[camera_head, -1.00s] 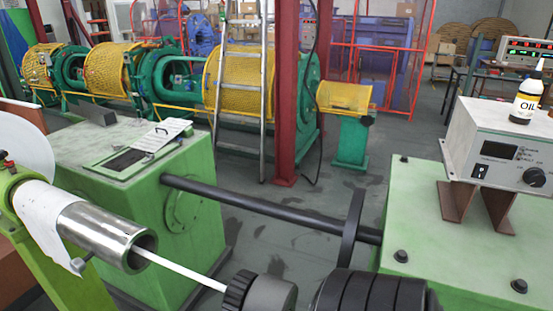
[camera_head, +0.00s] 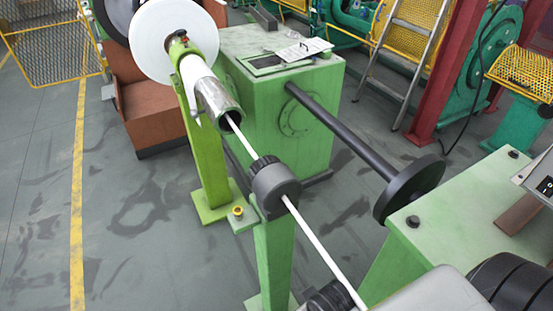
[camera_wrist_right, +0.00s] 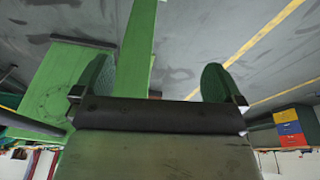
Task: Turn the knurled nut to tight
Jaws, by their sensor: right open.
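The knurled nut (camera_head: 264,166) is a dark toothed ring on a grey round body (camera_head: 276,190) at the top of a green post. A white rod (camera_head: 318,243) runs through it, up to a shiny metal tube (camera_head: 218,101). The nut cannot be made out in the wrist view, and its tightness cannot be told. In that view my right gripper (camera_wrist_right: 158,82) is open, its two green-padded fingers wide apart with nothing held between them. Part of my right arm shows at the bottom right of the head view, right of the nut. My left gripper is not in view.
A black shaft (camera_head: 340,130) with a black disc (camera_head: 408,188) runs from a green cabinet (camera_head: 290,110) to a green bench (camera_head: 470,215). A white disc (camera_head: 150,40) stands at upper left.

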